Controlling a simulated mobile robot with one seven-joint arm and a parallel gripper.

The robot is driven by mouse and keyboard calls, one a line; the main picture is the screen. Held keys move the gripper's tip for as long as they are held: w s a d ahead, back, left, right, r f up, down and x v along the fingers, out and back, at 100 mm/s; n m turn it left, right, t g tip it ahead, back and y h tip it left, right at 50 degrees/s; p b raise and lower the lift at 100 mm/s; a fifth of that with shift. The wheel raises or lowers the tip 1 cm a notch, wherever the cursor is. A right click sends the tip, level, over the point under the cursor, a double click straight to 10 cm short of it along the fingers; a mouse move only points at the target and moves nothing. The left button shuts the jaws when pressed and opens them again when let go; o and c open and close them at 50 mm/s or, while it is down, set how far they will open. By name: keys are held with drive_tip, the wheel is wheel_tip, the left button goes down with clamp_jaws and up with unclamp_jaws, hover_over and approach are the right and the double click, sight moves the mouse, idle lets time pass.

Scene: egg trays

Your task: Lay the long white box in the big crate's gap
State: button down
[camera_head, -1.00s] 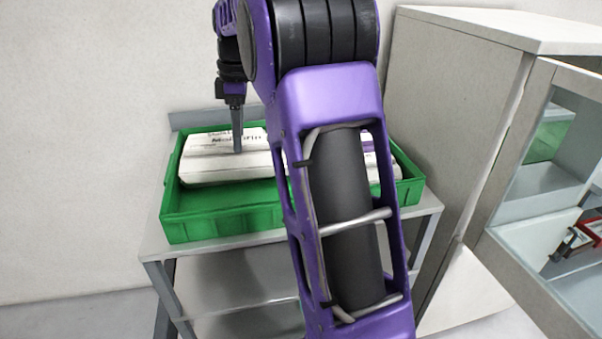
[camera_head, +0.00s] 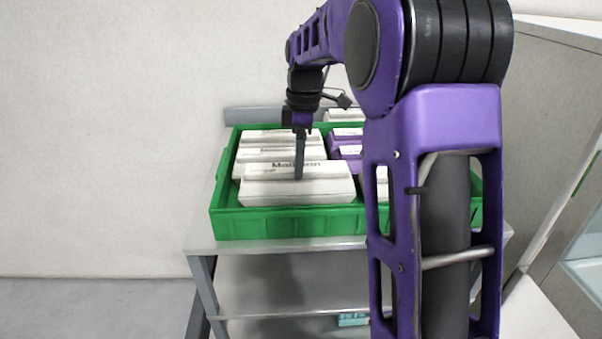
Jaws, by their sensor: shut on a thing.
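The long white box (camera_head: 325,185) with dark lettering is at the front left of the big green crate (camera_head: 290,222). My gripper (camera_head: 299,172) points down over it and is shut on its raised top ridge. The box lies level, lengthwise along the crate's front wall. Its lower edge shows just above the front rim. I cannot tell whether it rests on the crate floor or hangs slightly above it. The box hides the crate floor beneath it. Two similar white boxes (camera_head: 257,153) lie behind it in parallel rows.
Purple-and-white boxes (camera_head: 346,139) fill the crate's middle; my arm hides much of its right side. The crate stands on a grey table (camera_head: 230,244) with a lower shelf. A tall cabinet (camera_head: 552,130) stands close on the right. Floor at the left is clear.

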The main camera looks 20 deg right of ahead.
drive_tip(key=shift+f, duration=1.5)
drive_tip(key=shift+f+b, duration=0.15)
drive_tip(key=shift+b, duration=0.15)
drive_tip(key=shift+c, duration=0.6)
unclamp_jaws()
wheel_tip(320, 180, up, 12)
drive_tip(key=p, duration=0.2)
drive_tip(key=shift+d+p, duration=0.3)
drive_tip(key=shift+d, duration=0.1)
drive_tip(key=shift+s, duration=0.1)
